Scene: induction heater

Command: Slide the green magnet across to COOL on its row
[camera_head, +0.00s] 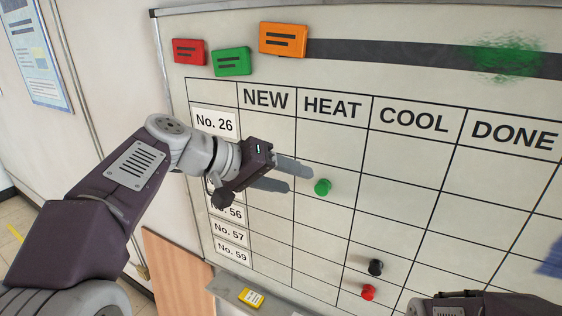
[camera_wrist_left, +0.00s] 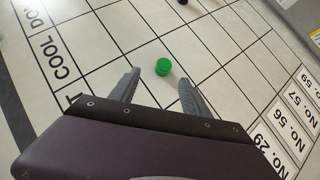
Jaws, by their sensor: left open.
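The green magnet (camera_head: 322,187) is a small round knob on the whiteboard (camera_head: 400,190), in the HEAT column. It also shows in the left wrist view (camera_wrist_left: 163,67), just beyond and between the two fingertips. My left gripper (camera_head: 301,178) is open and empty, with its fingers pointing right toward the magnet. The COOL heading (camera_head: 413,120) stands over the column to the right of HEAT. The left arm covers some of the row labels, so the magnet's row label is hidden in the head view. Part of my right gripper (camera_head: 485,305) shows at the bottom right edge.
Red, green and orange cards hang at the board's top left. A tray (camera_head: 285,306) with a yellow item runs below the board. The COOL cells right of the green magnet look empty.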

